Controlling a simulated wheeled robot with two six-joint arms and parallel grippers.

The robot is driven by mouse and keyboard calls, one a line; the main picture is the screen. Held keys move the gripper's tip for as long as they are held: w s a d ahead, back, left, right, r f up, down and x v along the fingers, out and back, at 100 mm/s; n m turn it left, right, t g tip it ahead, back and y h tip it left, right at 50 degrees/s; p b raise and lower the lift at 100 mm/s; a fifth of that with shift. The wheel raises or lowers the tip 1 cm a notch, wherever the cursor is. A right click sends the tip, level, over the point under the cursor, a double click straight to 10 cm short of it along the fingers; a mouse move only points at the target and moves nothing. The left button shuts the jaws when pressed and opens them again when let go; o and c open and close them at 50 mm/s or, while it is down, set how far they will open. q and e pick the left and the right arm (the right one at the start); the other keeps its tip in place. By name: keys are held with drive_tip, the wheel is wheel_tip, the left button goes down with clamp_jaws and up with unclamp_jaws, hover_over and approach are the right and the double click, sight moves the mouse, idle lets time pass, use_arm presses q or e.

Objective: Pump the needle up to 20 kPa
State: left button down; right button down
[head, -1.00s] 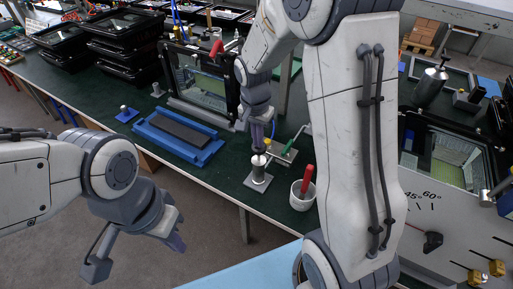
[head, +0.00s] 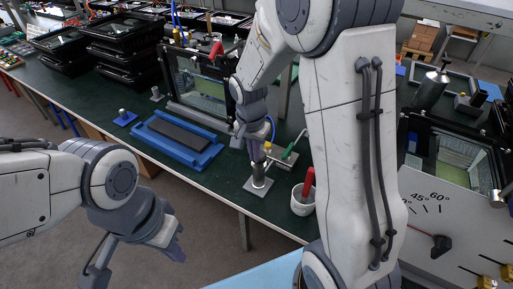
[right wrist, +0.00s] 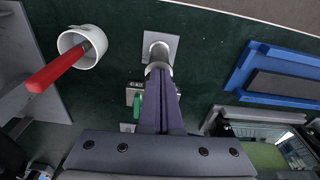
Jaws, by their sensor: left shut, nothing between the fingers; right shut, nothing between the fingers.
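The pump is a small silver upright cylinder (head: 259,177) on a square grey plate near the bench's front edge. It also shows in the right wrist view (right wrist: 158,52). My right gripper (head: 257,160) points down at the pump's top, its fingers shut with nothing between them. In the right wrist view the closed fingertips (right wrist: 160,76) overlap the pump's top; I cannot tell whether they touch. A green-handled valve (head: 290,153) stands just behind the pump. My left gripper (head: 135,262) is shut and empty over the floor, off the bench. I cannot make out a kPa needle.
A white cup (head: 301,205) with a red-handled tool stands right of the pump. A blue tray (head: 163,151) with a dark pad lies to the left. A framed glass housing (head: 190,83) stands behind. A grey panel with an angle scale (head: 428,222) is at the right.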

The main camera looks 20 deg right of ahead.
drive_tip(key=shift+s+a+r, duration=0.1)
drive_tip(key=shift+s+a, duration=0.25)
drive_tip(key=shift+s, duration=0.05)
wheel_tip(320, 180, up, 10)
drive_tip(key=shift+s+a+r, duration=0.2)
drive_tip(key=shift+s+a, duration=0.15)
drive_tip(key=shift+a, duration=0.1)
idle(1.3)
drive_tip(key=s+a+f+n+y, duration=0.1)
drive_tip(key=s+a+n, duration=0.5)
drive_tip(key=s+n, duration=0.2)
drive_tip(key=s+a+f+n, duration=0.1)
drive_tip(key=s+a+n, duration=0.5)
drive_tip(key=s+n, duration=0.3)
drive_tip(key=s, duration=0.4)
drive_tip(key=shift+s+a+f+g+y, duration=0.2)
drive_tip(key=shift+f+g+y, duration=0.1)
drive_tip(key=shift+g+y, duration=0.1)
